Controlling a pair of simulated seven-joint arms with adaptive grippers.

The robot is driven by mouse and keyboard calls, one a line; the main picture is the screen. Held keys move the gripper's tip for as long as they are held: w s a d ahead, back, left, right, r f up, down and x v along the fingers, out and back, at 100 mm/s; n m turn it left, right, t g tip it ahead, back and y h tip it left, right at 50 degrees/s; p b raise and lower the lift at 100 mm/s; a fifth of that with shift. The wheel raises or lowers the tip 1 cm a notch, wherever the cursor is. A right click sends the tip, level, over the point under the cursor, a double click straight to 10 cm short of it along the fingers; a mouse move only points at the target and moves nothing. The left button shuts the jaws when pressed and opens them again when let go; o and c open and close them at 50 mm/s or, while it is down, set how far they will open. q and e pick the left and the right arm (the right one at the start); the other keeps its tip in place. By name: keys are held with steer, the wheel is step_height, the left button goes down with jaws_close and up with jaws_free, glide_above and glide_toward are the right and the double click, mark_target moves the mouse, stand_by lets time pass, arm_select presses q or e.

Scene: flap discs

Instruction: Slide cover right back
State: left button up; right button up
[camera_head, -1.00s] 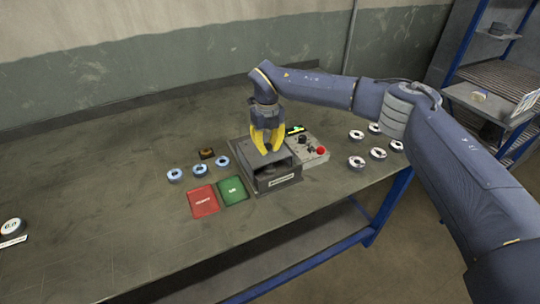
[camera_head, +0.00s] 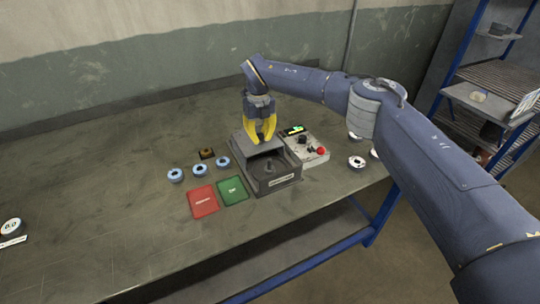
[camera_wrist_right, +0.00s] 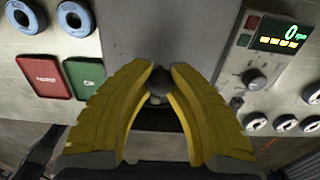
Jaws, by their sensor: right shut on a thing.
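A grey machine box (camera_head: 271,180) stands on the table in the head view. Its sliding cover (camera_head: 254,143) sits toward the back, and the front of the box is open, showing a dark well with a small spindle. My right gripper (camera_head: 264,140) is over the cover with yellow fingers pointing down. In the right wrist view its fingers (camera_wrist_right: 158,75) are closed around a dark round knob (camera_wrist_right: 159,80) on the cover (camera_wrist_right: 157,32). My left gripper is not in view.
A control box (camera_head: 305,150) with a green display and red button adjoins the machine on the right. Red (camera_head: 203,200) and green (camera_head: 232,190) pads lie at its left front. Several blue-rimmed discs (camera_head: 175,174) lie left; white ones (camera_head: 356,162) lie right.

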mark_target(256, 130)
steer(key=shift+w+a+f, duration=0.1)
steer(key=shift+w+a, duration=0.25)
steer(key=shift+w, duration=0.5)
steer(key=shift+w+a, duration=0.35)
steer(key=shift+w, duration=0.5)
steer(key=o, duration=1.1)
steer(key=shift+w, duration=0.1)
step_height(256, 130, up, 8)
steer(key=shift+a, duration=0.1)
